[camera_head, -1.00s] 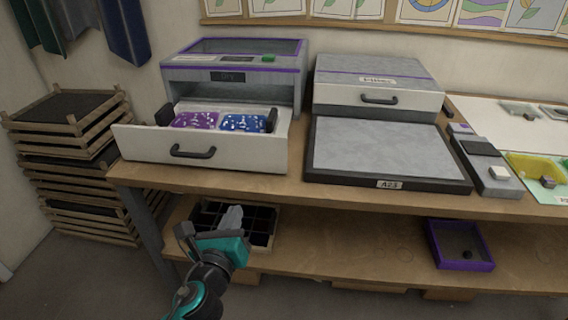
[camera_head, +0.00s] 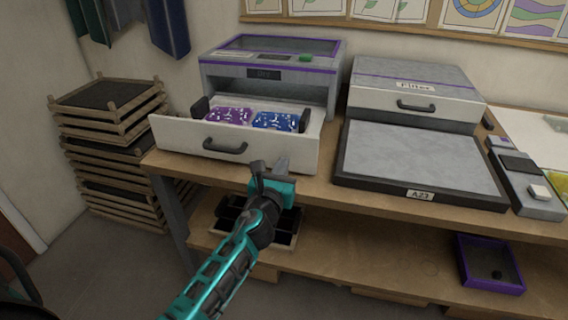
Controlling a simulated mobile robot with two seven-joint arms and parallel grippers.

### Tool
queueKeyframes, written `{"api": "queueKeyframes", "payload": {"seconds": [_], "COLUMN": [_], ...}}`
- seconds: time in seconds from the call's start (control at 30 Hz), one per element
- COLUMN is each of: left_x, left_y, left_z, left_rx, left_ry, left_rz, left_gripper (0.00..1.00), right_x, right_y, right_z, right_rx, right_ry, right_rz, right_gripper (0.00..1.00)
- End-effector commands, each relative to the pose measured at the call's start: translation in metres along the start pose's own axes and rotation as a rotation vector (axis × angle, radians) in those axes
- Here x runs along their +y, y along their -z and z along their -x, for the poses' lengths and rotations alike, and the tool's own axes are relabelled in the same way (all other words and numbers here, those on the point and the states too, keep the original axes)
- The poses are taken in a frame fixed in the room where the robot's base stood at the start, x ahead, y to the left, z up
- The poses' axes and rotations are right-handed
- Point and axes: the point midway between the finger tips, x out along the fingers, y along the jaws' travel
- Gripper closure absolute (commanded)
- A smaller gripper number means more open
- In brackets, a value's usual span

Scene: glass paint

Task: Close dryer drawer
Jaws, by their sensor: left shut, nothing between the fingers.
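The dryer (camera_head: 268,67) is a grey box with purple trim at the back left of the workbench. Its white drawer (camera_head: 185,136) is pulled out toward me, with a dark handle (camera_head: 225,146) on its front. A purple patterned piece (camera_head: 229,116) and a blue patterned piece (camera_head: 275,121) lie in the drawer. My left gripper (camera_head: 282,164) is shut and empty, just in front of and below the drawer's right end, right of the handle. I cannot tell if it touches the drawer. My right gripper is not in view.
Right of the dryer stands a grey unit labelled Filter (camera_head: 417,84) with a closed drawer, and before it a flat panel marked A23 (camera_head: 420,160). A black compartment tray (camera_head: 230,212) and a purple tray (camera_head: 490,263) sit on the lower shelf. Wooden racks (camera_head: 112,150) stand at left.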

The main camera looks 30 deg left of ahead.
Motion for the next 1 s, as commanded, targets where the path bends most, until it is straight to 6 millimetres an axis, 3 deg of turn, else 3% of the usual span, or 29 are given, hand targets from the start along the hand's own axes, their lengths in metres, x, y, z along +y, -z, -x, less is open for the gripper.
{"api": "queueKeyframes", "payload": {"seconds": [0.2, 0.73, 1.0], "left_x": [0.000, 0.000, 0.001], "left_y": [0.000, 0.001, 0.000], "left_z": [-0.015, -0.022, -0.057], "left_rx": [0.000, 0.000, -0.004], "left_ry": [-0.001, 0.000, -0.001], "left_rz": [0.002, 0.000, -0.003], "left_gripper": [1.00, 1.00, 1.00], "right_x": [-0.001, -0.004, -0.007], "right_y": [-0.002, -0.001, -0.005], "right_z": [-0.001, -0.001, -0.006], "right_rx": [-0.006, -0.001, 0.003], "right_ry": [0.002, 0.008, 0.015], "right_rz": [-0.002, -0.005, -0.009], "right_gripper": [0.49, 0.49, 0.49]}}
